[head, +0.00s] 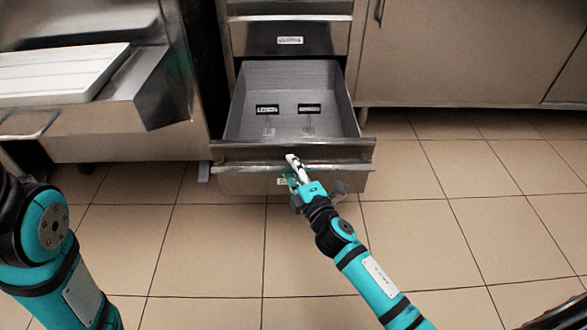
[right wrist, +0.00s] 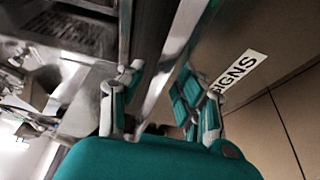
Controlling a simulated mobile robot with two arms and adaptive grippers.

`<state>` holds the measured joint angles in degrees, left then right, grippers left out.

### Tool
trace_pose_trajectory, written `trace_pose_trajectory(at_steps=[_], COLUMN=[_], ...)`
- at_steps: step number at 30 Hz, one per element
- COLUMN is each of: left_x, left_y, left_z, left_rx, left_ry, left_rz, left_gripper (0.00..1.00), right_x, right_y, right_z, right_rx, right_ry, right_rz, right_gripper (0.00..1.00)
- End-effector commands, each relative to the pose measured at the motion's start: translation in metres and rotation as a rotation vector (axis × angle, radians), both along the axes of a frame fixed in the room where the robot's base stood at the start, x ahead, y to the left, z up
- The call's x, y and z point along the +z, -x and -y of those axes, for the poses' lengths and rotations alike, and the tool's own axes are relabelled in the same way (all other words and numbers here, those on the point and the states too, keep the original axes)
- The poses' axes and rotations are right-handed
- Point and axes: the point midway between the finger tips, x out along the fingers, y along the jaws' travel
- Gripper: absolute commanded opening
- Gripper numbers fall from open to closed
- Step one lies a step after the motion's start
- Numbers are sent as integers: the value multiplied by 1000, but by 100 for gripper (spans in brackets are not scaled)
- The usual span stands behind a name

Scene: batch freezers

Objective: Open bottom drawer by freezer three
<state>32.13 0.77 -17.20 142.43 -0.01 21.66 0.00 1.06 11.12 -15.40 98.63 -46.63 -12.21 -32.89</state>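The lowest visible drawer (head: 290,85) of the metal unit is pulled well out, and its grey inside shows in the head view. Its bar handle (head: 235,169) runs across the front. My right gripper (head: 293,163) is at the middle of this handle. In the right wrist view, the fingers of my right gripper (right wrist: 160,80) lie on either side of the bar handle (right wrist: 187,38), close against it. A white label reading "SIGNS" (right wrist: 238,72) is on the drawer front. My left arm shows at the lower left of the head view, but its gripper is out of frame.
A shut drawer (head: 265,40) sits above the open one. A metal machine with a white lid (head: 60,75) stands at the left. Shut cabinet doors (head: 460,50) are at the right. The tiled floor (head: 480,220) is clear in front and to the right.

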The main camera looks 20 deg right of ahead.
Motion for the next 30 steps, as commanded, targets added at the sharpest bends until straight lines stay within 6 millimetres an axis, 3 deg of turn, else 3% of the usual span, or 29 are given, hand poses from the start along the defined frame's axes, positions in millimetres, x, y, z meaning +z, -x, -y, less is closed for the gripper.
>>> trace_pose_trajectory(at_steps=[1,7,20,30], left_x=[0,-1,-1,-1], left_y=[0,1,0,-1], left_z=[0,0,-1,-1], left_rx=[0,-1,-1,-2], left_ry=[0,2,2,4], left_rz=[1,3,-1,-2], left_gripper=[40,40,40,40], right_x=[0,0,1,1], right_y=[0,0,-2,-46], right_z=[0,0,1,13], right_rx=[0,0,0,-2], right_ry=[0,0,-2,-2], right_rz=[0,0,1,1], right_gripper=[25,0,0,0])
